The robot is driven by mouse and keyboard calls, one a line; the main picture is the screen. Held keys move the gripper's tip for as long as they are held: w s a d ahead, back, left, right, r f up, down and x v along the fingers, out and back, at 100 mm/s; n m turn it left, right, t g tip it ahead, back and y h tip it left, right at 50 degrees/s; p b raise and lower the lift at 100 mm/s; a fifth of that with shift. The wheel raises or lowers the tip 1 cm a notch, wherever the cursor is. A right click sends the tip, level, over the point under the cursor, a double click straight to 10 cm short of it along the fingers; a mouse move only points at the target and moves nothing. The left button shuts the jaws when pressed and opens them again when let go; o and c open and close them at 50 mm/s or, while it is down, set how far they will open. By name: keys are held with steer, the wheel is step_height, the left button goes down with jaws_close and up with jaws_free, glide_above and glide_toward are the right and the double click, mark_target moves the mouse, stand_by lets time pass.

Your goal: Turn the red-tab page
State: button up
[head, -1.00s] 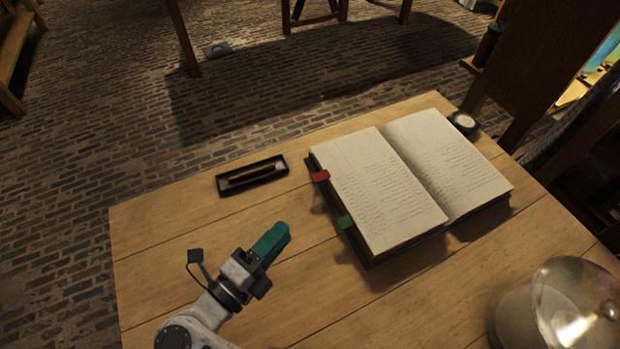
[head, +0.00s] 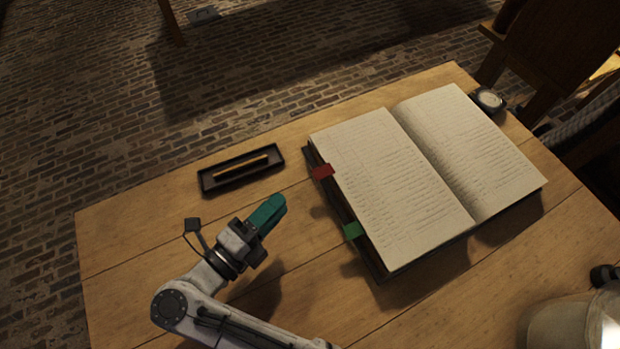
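An open book (head: 395,185) lies on the wooden table, its two pages covered with lines of writing. A red tab (head: 322,172) sticks out from the upper part of its left edge. A green tab (head: 352,231) sticks out lower on the same edge. My gripper (head: 274,207), with teal fingers, is above the table to the left of the book, apart from both tabs and below-left of the red one. The fingers look close together, but I cannot tell from this angle whether they are fully shut. Nothing shows held in them.
A black tray (head: 240,171) with a pen-like stick stands beyond my gripper. A small round dial (head: 489,100) sits at the book's far right corner. A rounded, shiny object (head: 560,322) is at the lower right. The table's left part (head: 130,240) is bare.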

step_height(320, 180, down, 4)
steer(key=b, duration=0.3)
steer(key=shift+w+f, duration=0.15)
steer(key=x, duration=1)
steer(key=shift+w+d, duration=0.2)
steer(key=shift+d, duration=0.1)
steer(key=shift+c, duration=0.4)
jaws_close()
stand_by(0.4)
